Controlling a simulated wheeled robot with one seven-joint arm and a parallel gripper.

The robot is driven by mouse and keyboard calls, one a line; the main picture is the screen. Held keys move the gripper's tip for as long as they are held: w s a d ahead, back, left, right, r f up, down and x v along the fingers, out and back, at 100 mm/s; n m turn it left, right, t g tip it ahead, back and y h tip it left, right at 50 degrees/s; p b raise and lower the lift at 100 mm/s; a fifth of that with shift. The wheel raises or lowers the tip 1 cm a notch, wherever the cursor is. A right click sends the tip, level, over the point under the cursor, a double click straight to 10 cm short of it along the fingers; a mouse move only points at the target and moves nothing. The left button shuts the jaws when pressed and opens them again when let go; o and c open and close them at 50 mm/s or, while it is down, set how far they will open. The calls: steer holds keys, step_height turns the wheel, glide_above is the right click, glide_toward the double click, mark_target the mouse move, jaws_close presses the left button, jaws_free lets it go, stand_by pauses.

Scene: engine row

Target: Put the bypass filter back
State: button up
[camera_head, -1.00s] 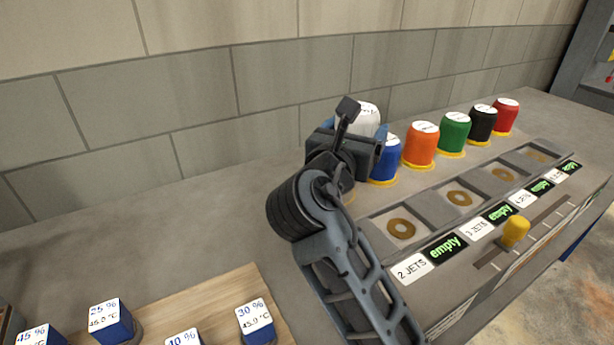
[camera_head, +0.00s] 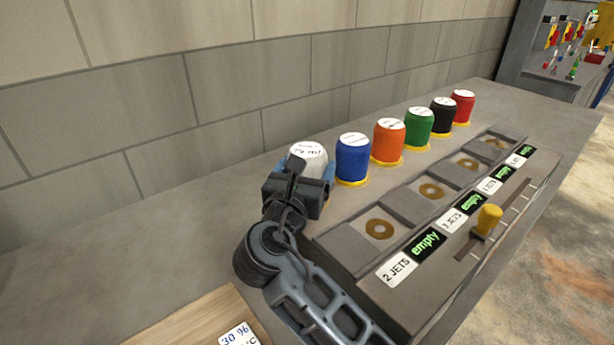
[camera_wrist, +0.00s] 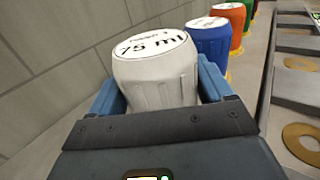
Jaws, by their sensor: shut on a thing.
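A white ribbed filter (camera_head: 309,161) marked "75 ml" is at the near end of the filter row, left of the blue filter (camera_head: 352,162). My gripper (camera_head: 300,188) is shut on it, with a blue finger on each side. In the wrist view the white filter (camera_wrist: 157,78) stands about upright between the fingers (camera_wrist: 213,82). Its lower end is hidden by my gripper, so I cannot tell whether it touches a yellow ring or the counter. I cannot read the whole label.
Orange (camera_head: 388,143), green (camera_head: 419,125), black (camera_head: 443,116) and red (camera_head: 462,107) filters stand beyond the blue one on yellow bases. To the right is a panel with square recesses holding brass rings (camera_head: 380,229), "empty" displays and a yellow lever (camera_head: 488,219). Bare counter lies left.

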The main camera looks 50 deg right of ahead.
steer(key=shift+f, duration=0.75)
steer(key=shift+f, duration=0.1)
steer(key=o, duration=1.4)
steer(key=shift+f, duration=0.1)
steer(key=shift+a+r, duration=0.2)
steer(key=shift+r, duration=0.05)
steer(key=p+v, duration=0.3)
steer(key=v, duration=0.3)
steer(key=shift+a, duration=0.1)
steer(key=shift+s+a+f, duration=0.1)
steer(key=shift+s+a, duration=0.15)
steer(key=shift+a, duration=0.2)
